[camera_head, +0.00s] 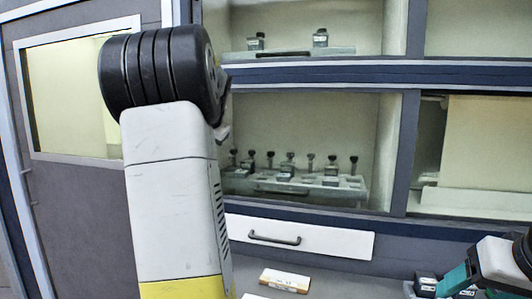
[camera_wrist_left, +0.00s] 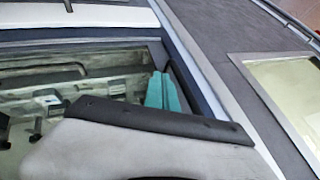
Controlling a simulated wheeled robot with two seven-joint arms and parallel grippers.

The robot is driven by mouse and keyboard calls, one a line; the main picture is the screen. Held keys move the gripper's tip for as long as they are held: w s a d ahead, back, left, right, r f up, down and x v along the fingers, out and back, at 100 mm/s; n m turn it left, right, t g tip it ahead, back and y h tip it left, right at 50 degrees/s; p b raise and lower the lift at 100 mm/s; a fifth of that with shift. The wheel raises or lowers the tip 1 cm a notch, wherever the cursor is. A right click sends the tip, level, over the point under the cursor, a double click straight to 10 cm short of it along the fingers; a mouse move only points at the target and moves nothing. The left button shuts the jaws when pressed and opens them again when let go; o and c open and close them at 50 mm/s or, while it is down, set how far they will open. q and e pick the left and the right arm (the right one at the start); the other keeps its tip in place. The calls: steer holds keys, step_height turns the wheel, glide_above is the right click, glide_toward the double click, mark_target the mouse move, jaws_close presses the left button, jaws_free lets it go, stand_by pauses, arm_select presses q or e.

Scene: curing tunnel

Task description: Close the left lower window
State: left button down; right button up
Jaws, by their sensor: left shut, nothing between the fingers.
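The left lower opening (camera_head: 310,125) of the cabinet stands uncovered in the head view, with racks visible inside. A white panel with a dark handle (camera_head: 300,238) sits just below it; I cannot tell if it is the window. My left arm stands in front of the opening's left end and hides its left edge. The teal fingers of my left gripper (camera_wrist_left: 165,93) show in the left wrist view, shut and empty near a corner of the cabinet frame. My right gripper (camera_head: 468,285) is at the bottom right, partly cut off, its finger gap unclear.
A rack (camera_head: 330,185) with several dark-topped items stands inside the lower opening. Another tray (camera_head: 345,51) is in the upper one. The right lower window (camera_head: 480,140) has a yellowish pane. A grey door (camera_head: 60,190) is at left. A small labelled block (camera_head: 285,280) lies in front.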

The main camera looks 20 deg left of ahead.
arm_select(q)
steer(key=d+v, duration=0.1)
steer(key=v, duration=0.9)
steer(key=s+d+f+h, duration=0.2)
steer(key=s+d+f, duration=0.4)
steer(key=d, duration=0.4)
steer(key=s+d+f+h, duration=0.3)
steer(key=s+d+f, duration=0.3)
steer(key=d, duration=0.5)
steer(key=s+d+f+m+t+h, duration=0.1)
steer(key=s+d+f+h, duration=0.1)
steer(key=s+d+f, duration=0.4)
steer(key=d+f, duration=0.2)
steer(key=d, duration=0.3)
steer(key=shift+h, duration=0.3)
